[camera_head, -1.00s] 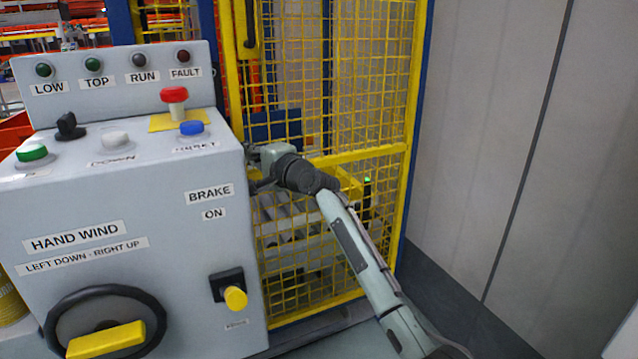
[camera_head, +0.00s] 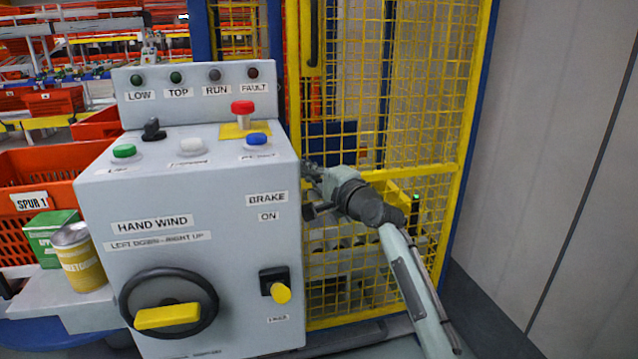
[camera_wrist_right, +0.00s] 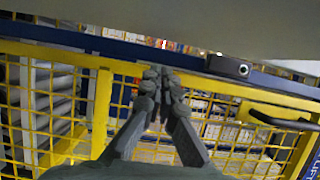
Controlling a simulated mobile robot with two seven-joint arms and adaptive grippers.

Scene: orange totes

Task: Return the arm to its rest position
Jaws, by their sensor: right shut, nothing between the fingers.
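My right arm comes in from the lower right in the head view. Its gripper (camera_head: 312,190) is beside the right edge of the grey control box (camera_head: 200,255), in front of the yellow mesh gate (camera_head: 400,100). Part of the gripper is hard to make out there. In the right wrist view the gripper (camera_wrist_right: 160,80) has its fingers together with nothing between them. The yellow mesh shows behind the fingers. I cannot tell whether it touches the box. My left gripper is not in view.
The box carries a red button (camera_head: 242,107), a blue button (camera_head: 257,139), a handwheel (camera_head: 168,316) and a yellow brake knob (camera_head: 281,292). An orange tote (camera_head: 30,236), a green carton (camera_head: 48,240) and a yellow can (camera_head: 82,262) stand at left. A grey wall (camera_head: 555,150) is at right.

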